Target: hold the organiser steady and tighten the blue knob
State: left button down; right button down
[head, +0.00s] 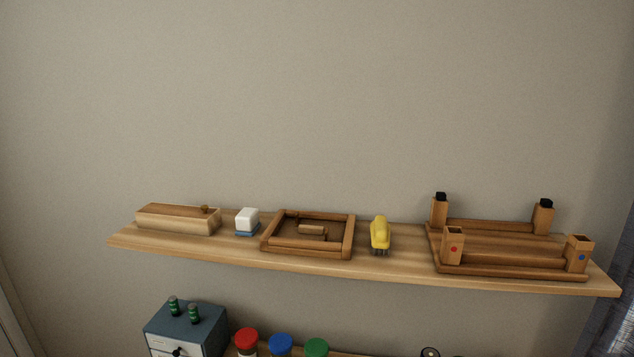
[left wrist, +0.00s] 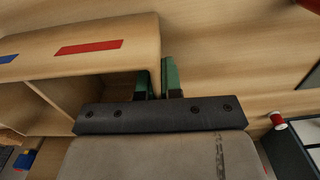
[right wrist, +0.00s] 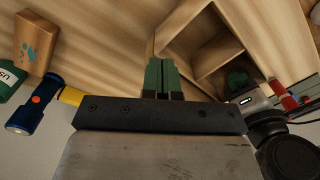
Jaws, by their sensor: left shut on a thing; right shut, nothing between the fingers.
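The wooden organiser (left wrist: 120,30) shows in the left wrist view as an open box with compartments and red and blue labels on its face. My left gripper (left wrist: 158,72) is shut on its side wall. Wooden compartments, which look like the organiser, also show in the right wrist view (right wrist: 208,62). My right gripper (right wrist: 160,68) is shut and empty, its tips close in front of the wood beside these compartments. I cannot make out the blue knob for certain in any view. Neither gripper shows in the head view.
In the head view a wall shelf (head: 300,262) carries wooden items, a yellow object (head: 380,233) and a white block (head: 247,219). Below are a blue-grey drawer box (head: 186,325) and coloured lids. The right wrist view shows a torch (right wrist: 32,110) and a dark round object (right wrist: 288,155).

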pick_arm(q)
jog(key=shift+s+d+f, duration=0.1)
jog(key=shift+s+f, duration=0.1)
jog(key=shift+s, duration=0.05)
pick_arm(e)
jog(key=shift+w+d+r, duration=0.15)
jog(key=shift+r, duration=1.85)
pick_arm(q)
jog(key=c, duration=1.2)
grip_release()
jog(key=shift+w, duration=0.15)
pick_arm(e)
jog(key=shift+w+d, duration=0.1)
pick_arm(q)
jog(key=shift+r, duration=0.1)
